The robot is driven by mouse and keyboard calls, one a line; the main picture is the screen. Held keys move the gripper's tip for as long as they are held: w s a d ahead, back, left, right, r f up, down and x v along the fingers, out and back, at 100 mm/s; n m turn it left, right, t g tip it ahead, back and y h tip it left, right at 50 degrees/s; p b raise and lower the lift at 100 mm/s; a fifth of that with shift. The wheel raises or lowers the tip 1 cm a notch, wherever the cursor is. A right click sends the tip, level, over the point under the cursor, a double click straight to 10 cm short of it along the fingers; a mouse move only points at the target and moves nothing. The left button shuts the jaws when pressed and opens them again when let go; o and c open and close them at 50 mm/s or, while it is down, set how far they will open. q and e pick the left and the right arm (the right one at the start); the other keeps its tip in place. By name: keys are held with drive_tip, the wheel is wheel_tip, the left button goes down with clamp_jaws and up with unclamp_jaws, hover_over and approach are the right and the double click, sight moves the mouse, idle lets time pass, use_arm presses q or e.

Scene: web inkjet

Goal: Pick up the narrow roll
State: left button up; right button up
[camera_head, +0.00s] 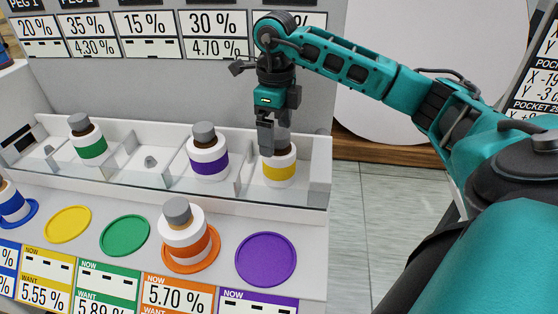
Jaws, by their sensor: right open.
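I cannot make out a roll that is clearly narrow. A large white round face (385,85) stands behind my right arm; it may be the end of a roll, but its width does not show. My right gripper (270,143) points down at the yellow-banded bottle (279,172), which stands in the rightmost compartment of the white rack. Its dark fingers are open at the bottle's grey cap and partly hide it; I cannot tell whether they touch it. My left gripper is not in view.
The white rack (318,190) also holds a green-banded bottle (88,140) and a purple-banded bottle (208,155). In front, an orange-banded bottle (183,238) and a blue-banded bottle (12,203) stand on discs. Yellow (68,224), green (125,236) and purple (266,259) discs are bare.

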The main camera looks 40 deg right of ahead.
sight(278, 145)
drive_tip(key=f, duration=0.4)
drive_tip(key=shift+s+d, duration=0.2)
drive_tip(key=shift+f, duration=0.2)
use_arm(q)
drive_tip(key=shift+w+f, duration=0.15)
use_arm(e)
drive_tip(key=shift+c, duration=0.2)
drive_tip(key=c, duration=1)
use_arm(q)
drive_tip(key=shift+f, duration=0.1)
use_arm(e)
drive_tip(key=shift+c, duration=0.8)
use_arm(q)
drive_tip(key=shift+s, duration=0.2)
use_arm(e)
drive_tip(key=shift+r, duration=0.15)
use_arm(q)
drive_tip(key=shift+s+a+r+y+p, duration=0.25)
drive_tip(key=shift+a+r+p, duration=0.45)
drive_tip(key=shift+p, duration=0.7)
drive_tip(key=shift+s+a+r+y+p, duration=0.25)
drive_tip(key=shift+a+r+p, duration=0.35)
drive_tip(key=shift+p, duration=0.8)
use_arm(e)
wheel_tip(278, 145, up, 20)
